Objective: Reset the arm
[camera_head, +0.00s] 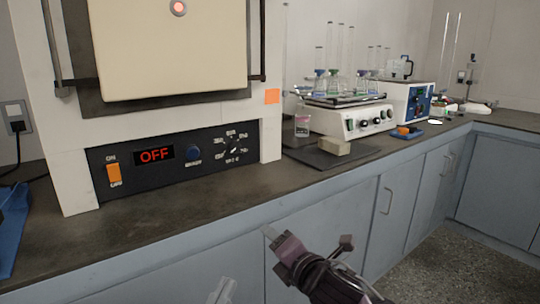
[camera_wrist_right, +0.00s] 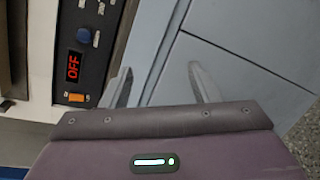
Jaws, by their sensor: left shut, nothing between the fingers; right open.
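In the head view, the pale tip of my left gripper (camera_head: 222,290) shows at the bottom edge, left of the middle. It is shut and empty, and the rest of it is below the picture. My purple right gripper (camera_head: 272,233) reaches in from the lower right, in front of the blue-grey cabinets near the counter's front edge. In the right wrist view, the two fingers of the right gripper (camera_wrist_right: 165,85) are apart with nothing between them. Neither gripper is seen touching anything.
A dark counter (camera_head: 225,195) runs along the cabinets (camera_head: 330,230). A large furnace (camera_head: 275,145) with an "OFF" display (camera_head: 154,155) stands at left. A shaker (camera_head: 345,120) with flasks and a blue-white device (camera_head: 408,100) stand further right. A beige block (camera_head: 334,146) lies on a dark pad (camera_head: 310,155).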

